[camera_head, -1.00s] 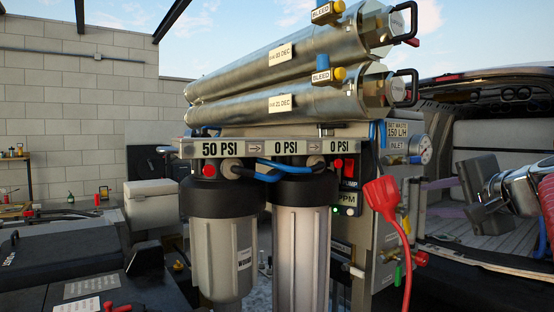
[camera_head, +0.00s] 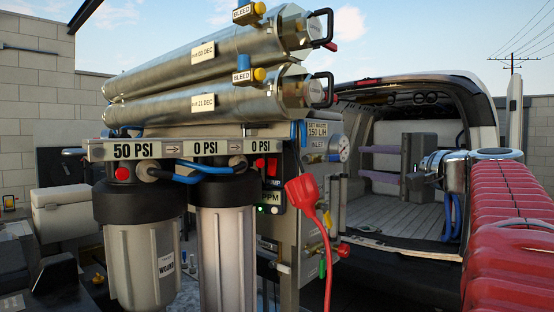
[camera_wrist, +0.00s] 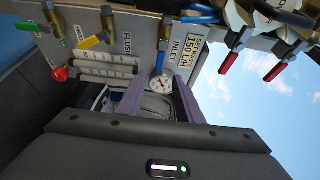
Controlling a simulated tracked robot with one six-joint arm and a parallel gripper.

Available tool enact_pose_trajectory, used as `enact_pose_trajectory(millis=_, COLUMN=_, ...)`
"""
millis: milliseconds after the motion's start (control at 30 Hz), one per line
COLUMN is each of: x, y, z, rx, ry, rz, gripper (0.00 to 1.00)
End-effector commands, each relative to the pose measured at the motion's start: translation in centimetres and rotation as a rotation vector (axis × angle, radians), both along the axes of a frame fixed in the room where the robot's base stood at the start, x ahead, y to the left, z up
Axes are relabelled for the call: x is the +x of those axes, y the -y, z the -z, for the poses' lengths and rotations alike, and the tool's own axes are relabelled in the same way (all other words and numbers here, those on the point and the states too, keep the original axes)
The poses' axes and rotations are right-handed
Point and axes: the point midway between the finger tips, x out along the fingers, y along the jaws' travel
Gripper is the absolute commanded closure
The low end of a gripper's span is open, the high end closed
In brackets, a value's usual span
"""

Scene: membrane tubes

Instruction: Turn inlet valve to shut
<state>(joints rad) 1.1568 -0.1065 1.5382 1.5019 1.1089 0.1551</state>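The inlet valve has a blue lever (camera_wrist: 161,58) in the wrist view, beside the INLET label (camera_wrist: 176,51) and roughly parallel to its lettering. A round gauge (camera_wrist: 162,83) sits just beyond the lever's end. My gripper (camera_wrist: 157,92) is open and empty, its two purple fingers spread apart with the gauge visible between them. The lever is beyond the fingertips, apart from them. In the head view, my gripper (camera_head: 366,165) is right of the panel and points left at it. The gauge (camera_head: 342,147) shows there too; the lever is hard to make out.
Yellow (camera_wrist: 90,42) and green (camera_wrist: 79,33) levers and a red knob (camera_wrist: 60,74) are on the panel. Red-handled levers (camera_wrist: 229,62) hang nearby. A red plug with cable (camera_head: 304,192) hangs in front of the unit. An open van (camera_head: 425,110) stands behind my gripper.

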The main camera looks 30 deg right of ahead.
Motion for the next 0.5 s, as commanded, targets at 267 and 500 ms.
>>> enact_pose_trajectory(millis=267, x=3.8, y=0.1, z=0.1, rx=0.002, ry=-0.001, rz=-0.004, gripper=0.67)
enact_pose_trajectory(millis=500, x=7.5, y=0.2, z=0.1, rx=0.000, ry=-0.001, rz=-0.005, gripper=0.67)
